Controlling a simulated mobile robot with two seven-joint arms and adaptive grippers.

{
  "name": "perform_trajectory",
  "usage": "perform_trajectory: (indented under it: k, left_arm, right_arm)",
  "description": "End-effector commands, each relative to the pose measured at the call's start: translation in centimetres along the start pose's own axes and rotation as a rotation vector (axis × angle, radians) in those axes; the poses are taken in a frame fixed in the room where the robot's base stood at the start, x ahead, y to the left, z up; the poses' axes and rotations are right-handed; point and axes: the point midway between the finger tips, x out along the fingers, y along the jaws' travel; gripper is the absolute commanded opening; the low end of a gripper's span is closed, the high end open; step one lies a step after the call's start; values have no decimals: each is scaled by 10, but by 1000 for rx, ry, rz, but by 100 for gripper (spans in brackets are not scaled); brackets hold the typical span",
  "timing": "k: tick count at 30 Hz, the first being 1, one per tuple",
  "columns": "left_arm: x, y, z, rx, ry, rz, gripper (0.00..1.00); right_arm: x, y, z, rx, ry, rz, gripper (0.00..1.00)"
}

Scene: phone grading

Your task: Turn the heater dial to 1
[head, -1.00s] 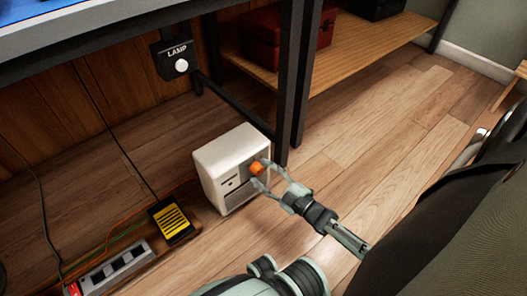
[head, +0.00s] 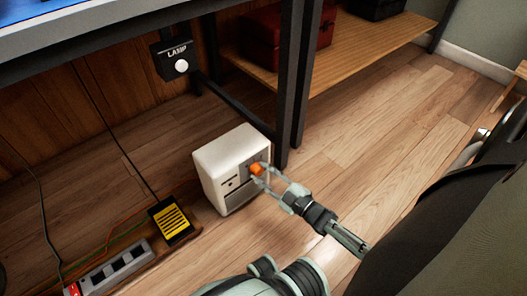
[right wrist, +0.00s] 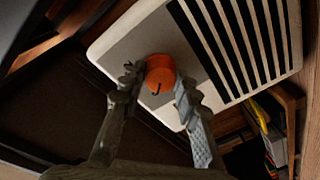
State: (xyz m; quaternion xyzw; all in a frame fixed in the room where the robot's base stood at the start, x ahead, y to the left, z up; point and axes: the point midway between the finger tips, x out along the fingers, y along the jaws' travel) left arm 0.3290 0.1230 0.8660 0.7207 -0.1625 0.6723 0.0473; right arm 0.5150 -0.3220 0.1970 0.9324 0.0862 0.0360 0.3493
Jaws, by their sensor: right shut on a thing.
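The heater (head: 231,168) is a small cream box standing on the wood floor under the bench. It also shows in the right wrist view (right wrist: 125,40), with dark vent slots beside the dial. The heater dial (head: 257,169) is a round orange knob on its front face. In the right wrist view the dial (right wrist: 160,73) has a short dark mark on it. My right gripper (head: 260,174) is shut on the dial, with one finger on each side in the right wrist view (right wrist: 155,88). No number by the dial is readable. My left gripper is not in view.
A black LAMP box with a white knob (head: 181,66) hangs from the bench. A bench leg (head: 290,90) stands just behind the heater. A power strip (head: 118,268) and a yellow-black box (head: 171,220) lie left with cables. Floor to the right is clear.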

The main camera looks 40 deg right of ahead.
Motion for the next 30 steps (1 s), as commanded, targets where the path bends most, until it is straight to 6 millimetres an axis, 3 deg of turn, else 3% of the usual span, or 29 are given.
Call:
perform_trajectory:
  k: [21, 30]
  left_arm:
    - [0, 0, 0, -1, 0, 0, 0]
    - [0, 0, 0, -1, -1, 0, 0]
  right_arm:
    - [0, -2, 1, 541, 42, 41, 2]
    - [0, -2, 1, 678, 53, 53, 2]
